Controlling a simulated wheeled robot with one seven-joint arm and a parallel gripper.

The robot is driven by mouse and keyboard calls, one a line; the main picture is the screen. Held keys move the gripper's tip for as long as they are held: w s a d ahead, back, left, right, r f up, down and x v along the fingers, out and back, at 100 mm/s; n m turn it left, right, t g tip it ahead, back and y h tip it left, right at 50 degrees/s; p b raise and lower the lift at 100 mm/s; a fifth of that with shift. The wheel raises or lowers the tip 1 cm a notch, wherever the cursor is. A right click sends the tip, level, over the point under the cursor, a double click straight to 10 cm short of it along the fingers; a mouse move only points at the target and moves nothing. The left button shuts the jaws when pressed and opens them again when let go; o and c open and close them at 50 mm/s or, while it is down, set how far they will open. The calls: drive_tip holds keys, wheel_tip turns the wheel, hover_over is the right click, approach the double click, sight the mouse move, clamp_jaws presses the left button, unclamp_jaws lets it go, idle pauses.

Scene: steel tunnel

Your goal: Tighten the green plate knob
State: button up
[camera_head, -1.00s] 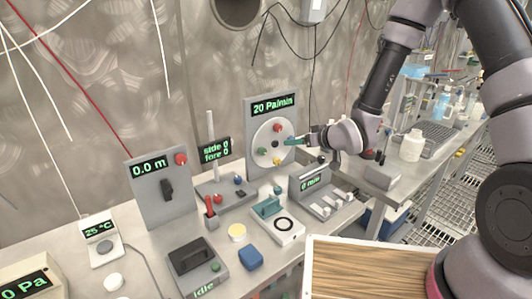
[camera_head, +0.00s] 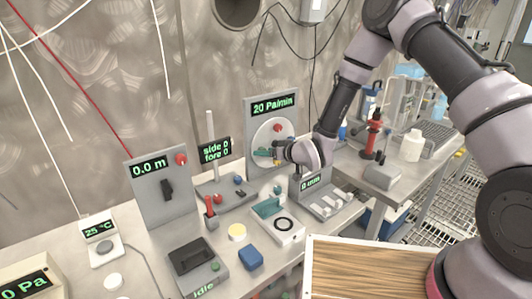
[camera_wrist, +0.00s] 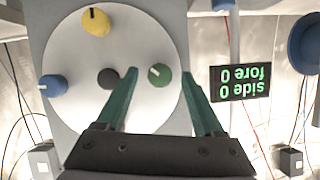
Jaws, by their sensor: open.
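The white round plate (camera_head: 262,131) is on the upright grey panel marked "20 Pa/min". In the wrist view, which is upside down, the green knob (camera_wrist: 159,73) sits on the plate (camera_wrist: 75,110) between my gripper's open teal fingers. My gripper (camera_wrist: 159,72) has one fingertip on each side of the knob; whether they touch it I cannot tell. In the head view my gripper (camera_head: 264,153) covers the plate's lower left and hides the green knob. The red knob (camera_head: 277,128) shows at the plate's top.
A yellow knob (camera_wrist: 96,21), a blue knob (camera_wrist: 53,86) and a dark centre hub (camera_wrist: 108,78) are close by on the plate. The "side 0 fore 0" display (camera_wrist: 240,83) stands beside the panel. Below are a teal-block device (camera_head: 268,207) and a "0 mm" device (camera_head: 326,195).

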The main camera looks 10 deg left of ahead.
drive_tip(key=shift+w+a+f, duration=0.1)
drive_tip(key=shift+w+a, duration=0.05)
drive_tip(key=shift+a, duration=0.05)
clamp_jaws()
drive_tip(key=shift+w+m, duration=0.1)
drive_tip(key=shift+m, duration=0.2)
drive_tip(key=m+g+y, duration=0.1)
drive_tip(key=m, duration=0.2)
drive_tip(key=m+g+y, duration=0.1)
drive_tip(key=m+y, duration=0.1)
drive_tip(key=shift+w+d+f+m, duration=0.1)
drive_tip(key=shift+d+f+m, duration=0.1)
drive_tip(key=shift+m, duration=0.2)
drive_tip(key=shift+y, duration=0.3)
idle(0.3)
